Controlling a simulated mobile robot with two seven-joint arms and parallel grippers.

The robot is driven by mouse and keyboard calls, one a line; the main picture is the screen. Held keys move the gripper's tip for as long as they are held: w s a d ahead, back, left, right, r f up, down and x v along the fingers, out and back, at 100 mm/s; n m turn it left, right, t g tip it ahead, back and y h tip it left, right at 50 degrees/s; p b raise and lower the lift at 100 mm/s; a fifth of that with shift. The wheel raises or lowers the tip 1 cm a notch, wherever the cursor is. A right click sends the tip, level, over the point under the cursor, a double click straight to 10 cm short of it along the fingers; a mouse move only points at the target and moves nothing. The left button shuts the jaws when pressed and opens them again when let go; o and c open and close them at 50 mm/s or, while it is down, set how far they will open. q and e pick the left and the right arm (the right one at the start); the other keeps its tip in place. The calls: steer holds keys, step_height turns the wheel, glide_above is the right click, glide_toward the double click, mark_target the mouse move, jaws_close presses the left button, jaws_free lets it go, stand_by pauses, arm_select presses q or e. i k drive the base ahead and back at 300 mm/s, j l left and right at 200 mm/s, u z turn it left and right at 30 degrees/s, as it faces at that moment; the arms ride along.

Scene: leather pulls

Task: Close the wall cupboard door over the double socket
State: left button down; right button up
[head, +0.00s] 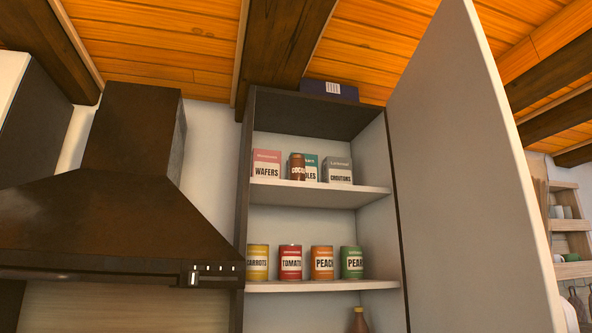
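The wall cupboard (246,190) stands open in the middle of the head view, looking up at it. Its door (465,190) is a tall pale grey panel hinged on the cupboard's right side. It is swung wide open toward me and fills much of the right of the view. The double socket is not in view. Neither of my grippers is in view.
Boxes such as the wafers (266,165) and cans such as the tomato can (290,262) stand on the cupboard's shelves. A bottle (359,320) shows below. A dark cooker hood (110,220) is at the left. Open shelves (570,225) are at far right.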

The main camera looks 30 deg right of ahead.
mark_target(477, 254)
steer(key=k+l+z, duration=0.3)
steer(key=l, duration=0.8)
steer(key=l+z, duration=0.3)
steer(key=l, duration=0.8)
